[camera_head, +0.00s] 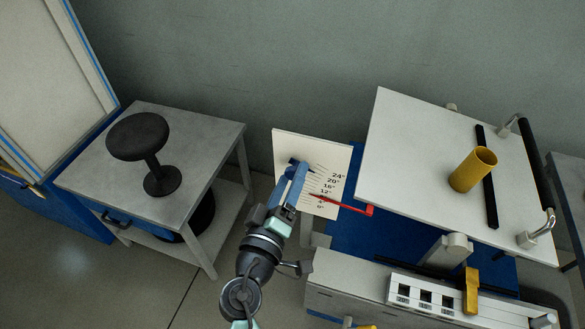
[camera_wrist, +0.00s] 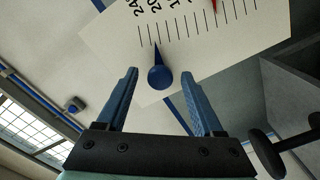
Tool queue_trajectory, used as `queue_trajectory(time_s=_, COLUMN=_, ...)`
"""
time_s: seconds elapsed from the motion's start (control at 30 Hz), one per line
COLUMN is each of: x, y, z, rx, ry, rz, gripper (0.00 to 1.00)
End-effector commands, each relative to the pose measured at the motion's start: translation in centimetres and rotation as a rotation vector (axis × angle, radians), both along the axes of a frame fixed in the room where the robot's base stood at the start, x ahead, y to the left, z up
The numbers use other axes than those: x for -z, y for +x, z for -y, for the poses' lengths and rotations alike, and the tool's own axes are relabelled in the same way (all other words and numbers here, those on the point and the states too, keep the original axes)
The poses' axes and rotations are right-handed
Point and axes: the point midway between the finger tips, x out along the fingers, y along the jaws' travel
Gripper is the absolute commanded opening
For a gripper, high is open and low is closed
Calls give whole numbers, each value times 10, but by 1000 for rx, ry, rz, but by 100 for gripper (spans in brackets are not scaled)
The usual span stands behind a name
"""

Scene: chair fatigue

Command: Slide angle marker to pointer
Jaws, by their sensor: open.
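The angle marker (camera_wrist: 159,76) is a dark blue round knob with a thin pointed tip. It sits on a white scale board (camera_head: 335,157) with black lines and degree numbers. In the wrist view its tip lies among the lines near the high-number end of the scale. The red pointer (camera_head: 352,208) crosses the board near the low numbers, and a bit of it shows in the wrist view (camera_wrist: 214,5). My gripper (camera_wrist: 160,73) is open, with one blue finger on each side of the knob in the picture. I cannot tell whether either finger touches it. In the head view my gripper (camera_head: 296,172) largely hides the marker.
A tilted white panel (camera_head: 400,150) with a yellow cylinder (camera_head: 470,172) and a black bar stands right of the scale. A grey table (camera_head: 100,165) with a black stool (camera_head: 140,138) stands at left. Floor shows between table and bench.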

Motion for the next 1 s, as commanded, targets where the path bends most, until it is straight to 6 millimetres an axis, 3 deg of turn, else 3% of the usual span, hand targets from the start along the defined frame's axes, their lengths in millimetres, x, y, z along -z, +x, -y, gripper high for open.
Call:
queue_trajectory(time_s=0.2, x=0, y=15, z=5, rx=0, ry=0, rz=0, gripper=69)
queue_trajectory(time_s=0.5, x=0, y=16, z=5, rx=0, ry=0, rz=0, gripper=67)
queue_trajectory(time_s=0.87, x=0, y=16, z=5, rx=0, ry=0, rz=0, gripper=2)
queue_trajectory(time_s=1.0, x=0, y=16, z=5, rx=0, ry=0, rz=0, gripper=0)
